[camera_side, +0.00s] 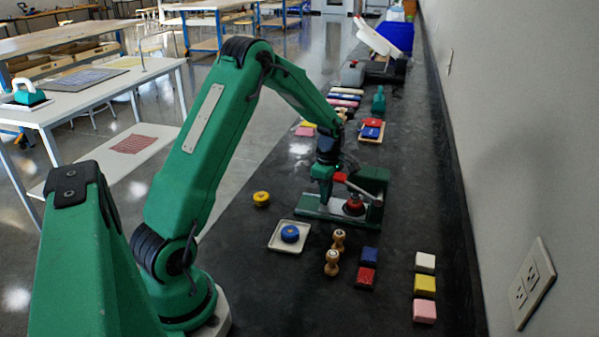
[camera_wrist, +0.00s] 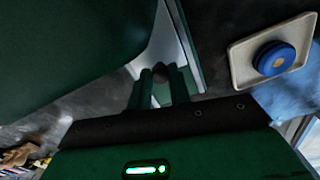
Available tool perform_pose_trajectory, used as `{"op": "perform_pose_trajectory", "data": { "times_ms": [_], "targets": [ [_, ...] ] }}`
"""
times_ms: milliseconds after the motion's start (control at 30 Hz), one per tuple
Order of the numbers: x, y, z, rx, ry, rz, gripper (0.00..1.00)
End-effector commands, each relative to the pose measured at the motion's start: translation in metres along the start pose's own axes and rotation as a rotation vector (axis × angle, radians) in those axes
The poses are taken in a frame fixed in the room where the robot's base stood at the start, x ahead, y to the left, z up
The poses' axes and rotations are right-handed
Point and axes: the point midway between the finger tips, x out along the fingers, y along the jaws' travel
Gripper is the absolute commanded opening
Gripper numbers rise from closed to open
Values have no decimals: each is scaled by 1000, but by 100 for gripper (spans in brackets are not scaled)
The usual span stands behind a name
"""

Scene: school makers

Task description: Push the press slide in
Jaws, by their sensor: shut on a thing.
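The green press (camera_side: 370,183) stands on the dark bench, with a flat base, a red arm and a red round part low at its front. My gripper (camera_side: 326,199) points down at the press's left end. In the wrist view, my gripper's fingers (camera_wrist: 160,82) are closed around a small dark knob (camera_wrist: 160,70), which I take to be the press slide's handle. A pale metal surface (camera_wrist: 163,40) shows beyond it. The slide's own travel is hard to see. A large green surface, probably the press, fills the upper left of the wrist view.
A pale tray (camera_side: 274,242) holding a blue disc (camera_side: 290,233) lies just in front of the press. A yellow disc (camera_side: 261,198) is to the left. Wooden-handled stamps (camera_side: 333,262) and coloured blocks (camera_side: 424,285) stand nearer. The wall (camera_side: 510,150) bounds the bench on the right.

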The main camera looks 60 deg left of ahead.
Motion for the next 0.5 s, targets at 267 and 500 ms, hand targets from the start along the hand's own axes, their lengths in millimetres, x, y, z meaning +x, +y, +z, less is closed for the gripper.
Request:
{"op": "perform_pose_trajectory", "data": {
  "times_ms": [267,500],
  "targets": [
    [-1,1,6,11,-1,8,41],
    [-1,1,4,8,-1,6,41]
  ]
}}
